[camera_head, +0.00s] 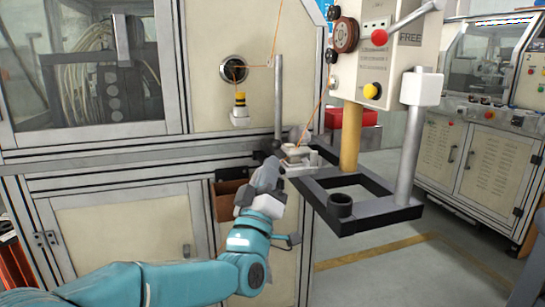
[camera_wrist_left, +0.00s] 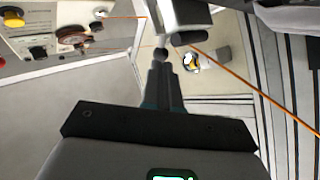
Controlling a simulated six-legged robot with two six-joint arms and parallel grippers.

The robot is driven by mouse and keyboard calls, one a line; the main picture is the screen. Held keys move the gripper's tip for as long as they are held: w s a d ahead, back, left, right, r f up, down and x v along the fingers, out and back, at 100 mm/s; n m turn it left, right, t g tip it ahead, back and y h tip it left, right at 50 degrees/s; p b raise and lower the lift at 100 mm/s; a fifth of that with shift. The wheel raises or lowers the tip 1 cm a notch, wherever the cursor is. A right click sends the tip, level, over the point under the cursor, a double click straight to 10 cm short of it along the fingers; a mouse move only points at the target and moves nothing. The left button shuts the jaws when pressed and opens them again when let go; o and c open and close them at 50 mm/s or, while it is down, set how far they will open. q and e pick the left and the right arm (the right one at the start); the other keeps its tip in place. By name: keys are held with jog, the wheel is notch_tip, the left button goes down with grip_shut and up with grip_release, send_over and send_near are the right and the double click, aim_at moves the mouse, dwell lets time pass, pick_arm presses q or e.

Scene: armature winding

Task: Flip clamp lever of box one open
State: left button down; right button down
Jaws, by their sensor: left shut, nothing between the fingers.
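My left gripper (camera_head: 269,168) reaches up from the lower left to a small pale clamp fixture (camera_head: 298,153) on the dark frame. Its fingers are shut and empty. A dark round knob (camera_head: 268,146), which looks like the clamp lever's end, is just beyond the fingertips. In the left wrist view the shut fingers (camera_wrist_left: 160,68) point at this knob (camera_wrist_left: 161,54), very close to it; I cannot tell whether they touch. A pale block (camera_wrist_left: 180,12) and a dark rounded end (camera_wrist_left: 188,38) are beside it. My right gripper is not in view.
An orange wire (camera_head: 318,110) runs down to the fixture. A grey post (camera_head: 278,95) rises behind it. The machine cabinet (camera_head: 120,200) stands close at left.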

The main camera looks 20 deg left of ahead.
pick_arm(q)
jog(key=shift+x, duration=1.35)
jog(key=shift+d+r, duration=0.1)
